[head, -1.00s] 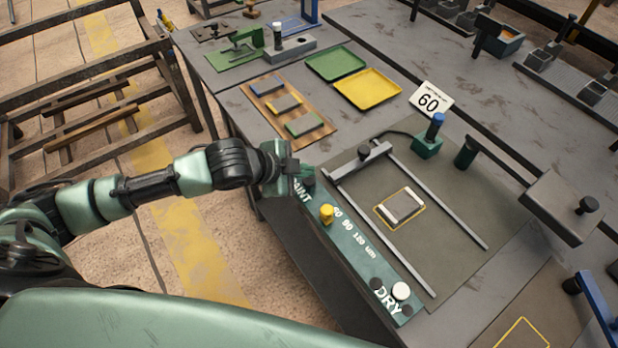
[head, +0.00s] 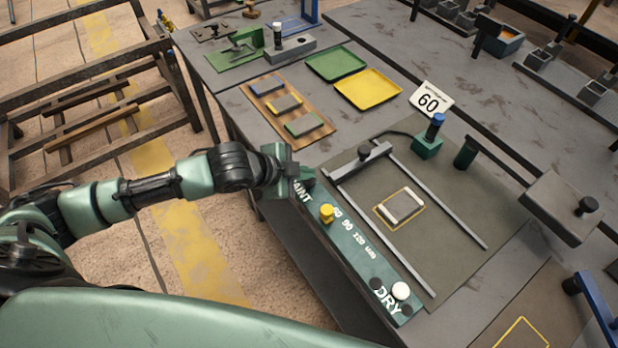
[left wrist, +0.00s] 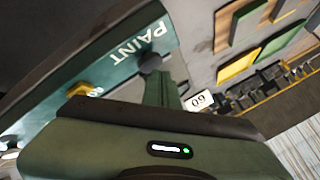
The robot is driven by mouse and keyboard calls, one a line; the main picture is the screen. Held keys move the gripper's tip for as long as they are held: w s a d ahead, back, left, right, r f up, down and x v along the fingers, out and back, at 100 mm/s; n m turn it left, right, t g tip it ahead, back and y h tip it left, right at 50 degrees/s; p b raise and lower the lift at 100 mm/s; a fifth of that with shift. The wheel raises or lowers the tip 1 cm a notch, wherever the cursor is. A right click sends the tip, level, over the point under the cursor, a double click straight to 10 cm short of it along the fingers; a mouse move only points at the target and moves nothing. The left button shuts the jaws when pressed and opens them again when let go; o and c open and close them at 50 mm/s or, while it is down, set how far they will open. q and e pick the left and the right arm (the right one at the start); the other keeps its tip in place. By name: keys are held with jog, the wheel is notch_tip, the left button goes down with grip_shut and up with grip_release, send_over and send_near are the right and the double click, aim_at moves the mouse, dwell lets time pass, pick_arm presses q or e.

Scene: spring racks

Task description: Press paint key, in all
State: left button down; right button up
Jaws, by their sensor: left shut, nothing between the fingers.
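The green control panel (head: 350,248) runs along the table's front edge, with the word PAINT at its far left end and DRY at its near right end. A dark round key (left wrist: 150,62) sits beside PAINT in the left wrist view. My left gripper (head: 301,178) is shut and empty at the panel's PAINT end and partly hides the key in the head view. In the left wrist view its fingers (left wrist: 160,92) point at the key, close to it; whether they touch is unclear. My right gripper is out of view.
A yellow knob (head: 327,214) and a white button (head: 401,290) stand on the panel. Behind it, two rails flank a framed plate (head: 401,207) in a yellow outline. A card reading 60 (head: 430,100) stands beyond, near green and yellow trays (head: 368,88).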

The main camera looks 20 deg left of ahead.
aim_at(305, 182)
pick_arm(q)
jog(key=shift+f, duration=0.7)
dwell(0.5)
jog(key=shift+r, duration=0.1)
jog(key=shift+r+p, duration=1)
jog(key=shift+p, duration=0.05)
jog(key=shift+r, duration=0.1)
notch_tip(305, 182, up, 5)
jog(key=p, duration=0.5)
jog(key=shift+p, duration=0.3)
